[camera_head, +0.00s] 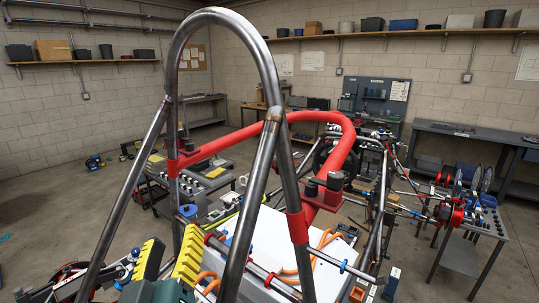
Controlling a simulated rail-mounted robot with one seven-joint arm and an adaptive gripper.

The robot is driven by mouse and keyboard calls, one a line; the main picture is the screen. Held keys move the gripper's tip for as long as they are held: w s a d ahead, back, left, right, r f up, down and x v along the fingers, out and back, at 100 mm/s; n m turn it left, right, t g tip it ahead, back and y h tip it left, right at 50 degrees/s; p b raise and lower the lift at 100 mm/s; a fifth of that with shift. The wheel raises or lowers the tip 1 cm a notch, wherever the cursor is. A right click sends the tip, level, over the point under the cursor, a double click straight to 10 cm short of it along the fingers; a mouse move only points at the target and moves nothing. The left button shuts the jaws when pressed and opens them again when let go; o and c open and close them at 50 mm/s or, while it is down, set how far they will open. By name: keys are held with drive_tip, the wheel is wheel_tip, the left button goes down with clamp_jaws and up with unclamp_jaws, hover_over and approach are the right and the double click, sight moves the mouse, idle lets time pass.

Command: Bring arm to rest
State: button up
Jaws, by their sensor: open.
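My gripper (174,238) is at the lower left of the head view, with its two yellow ribbed fingers spread apart. It is open and I see nothing held between the fingers. Its dark body is cut off by the bottom edge of the picture. The fingers point away from the camera, towards the tube chassis (264,160). In the picture they lie close to the chassis's front hoop and lower bars. I cannot tell whether they touch any of them. The rest of the arm is not clearly visible.
A red curved tube (342,150) crosses the chassis. A white panel (262,240) and orange cables lie inside it. A cart (462,258) with parts stands at right, and a workbench (470,138) behind it. Bare floor (60,205) is open at left.

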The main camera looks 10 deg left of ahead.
drive_tip(key=s+d+r+m+t+h+b, duration=0.1)
drive_tip(key=s+d+r+m+t+h, duration=0.25)
drive_tip(key=d, duration=0.85)
drive_tip(key=s+d+m+g+h+b, duration=0.15)
drive_tip(key=s+d+m, duration=0.35)
drive_tip(key=d, duration=0.8)
wheel_tip(320, 180, up, 30)
drive_tip(key=s+t+p, duration=0.1)
drive_tip(key=p, duration=2.8)
drive_tip(key=shift+s+d+p, duration=0.3)
drive_tip(key=shift+s+d, duration=0.05)
drive_tip(key=shift+f+n, duration=0.1)
drive_tip(key=shift+n, duration=0.15)
